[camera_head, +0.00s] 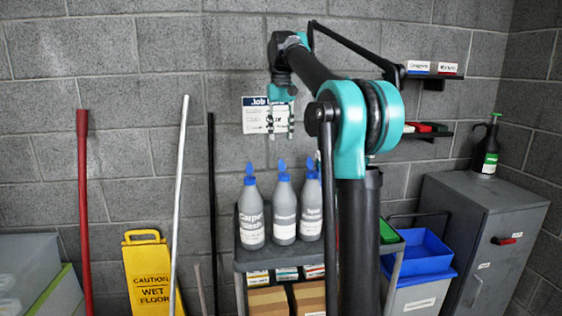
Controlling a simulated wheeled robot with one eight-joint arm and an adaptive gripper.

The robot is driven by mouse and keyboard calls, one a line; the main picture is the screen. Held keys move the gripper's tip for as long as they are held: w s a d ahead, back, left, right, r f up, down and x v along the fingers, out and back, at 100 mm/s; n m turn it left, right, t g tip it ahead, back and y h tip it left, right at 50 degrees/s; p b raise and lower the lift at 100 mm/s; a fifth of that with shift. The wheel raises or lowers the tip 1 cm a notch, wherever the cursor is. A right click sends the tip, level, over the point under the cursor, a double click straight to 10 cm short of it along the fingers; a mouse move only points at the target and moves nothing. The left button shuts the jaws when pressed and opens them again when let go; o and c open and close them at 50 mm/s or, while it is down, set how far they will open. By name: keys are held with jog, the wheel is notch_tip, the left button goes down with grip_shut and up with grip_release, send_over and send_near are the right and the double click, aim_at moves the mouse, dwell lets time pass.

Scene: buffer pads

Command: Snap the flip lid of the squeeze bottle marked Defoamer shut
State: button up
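Three grey squeeze bottles with blue caps stand upright in a row on the cart's top shelf (240,262). The left bottle (252,218) has a label that seems to read Carpet Wash. The middle bottle (284,213) and the right bottle (310,212) carry labels too small to read surely, so I cannot tell which is Defoamer. On each, a blue flip lid appears raised. The right bottle is close to my arm. My gripper (280,130) points down above the middle bottle, apart from it, with its fingers spread and nothing between them.
A job card (255,115) hangs on the wall behind my gripper. A blue bin (425,252) is right of the cart, beside a grey cabinet (480,240) with a black spray bottle (487,150). Poles and a yellow wet-floor sign (148,275) stand left.

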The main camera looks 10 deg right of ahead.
aim_at(282, 166)
notch_tip(282, 166, down, 10)
jog(key=shift+f, duration=0.15)
jog(key=shift+c, duration=0.2)
grip_shut()
